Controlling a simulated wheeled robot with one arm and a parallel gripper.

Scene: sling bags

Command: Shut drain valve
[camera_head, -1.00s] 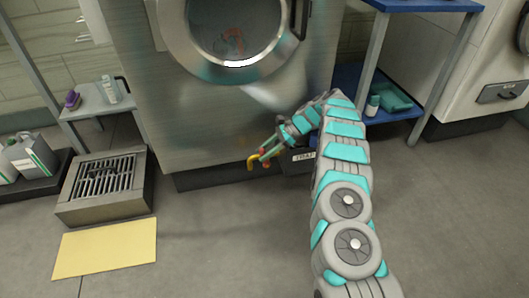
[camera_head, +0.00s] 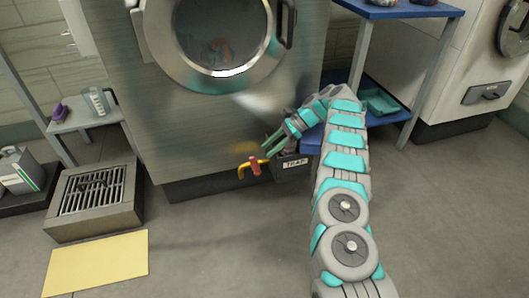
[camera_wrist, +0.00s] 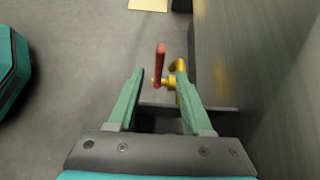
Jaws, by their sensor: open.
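The drain valve (camera_head: 256,166) is a yellow pipe with a red handle, low on the front of the steel washing machine. In the wrist view the red handle (camera_wrist: 160,62) sticks out to the left of the yellow pipe (camera_wrist: 180,80). My gripper (camera_head: 268,144) is open and empty, just above and to the right of the valve in the head view. In the wrist view my gripper (camera_wrist: 159,72) has its green fingers apart, with the handle showing between and beyond their tips. I cannot tell whether a finger touches the pipe.
A box labelled TRAP (camera_head: 293,165) sits right of the valve. The washing machine (camera_head: 140,110) rises behind. A floor drain grate (camera_head: 92,195) and yellow mat (camera_head: 97,262) lie left. A blue shelf (camera_head: 395,118) stands right. The floor in front is clear.

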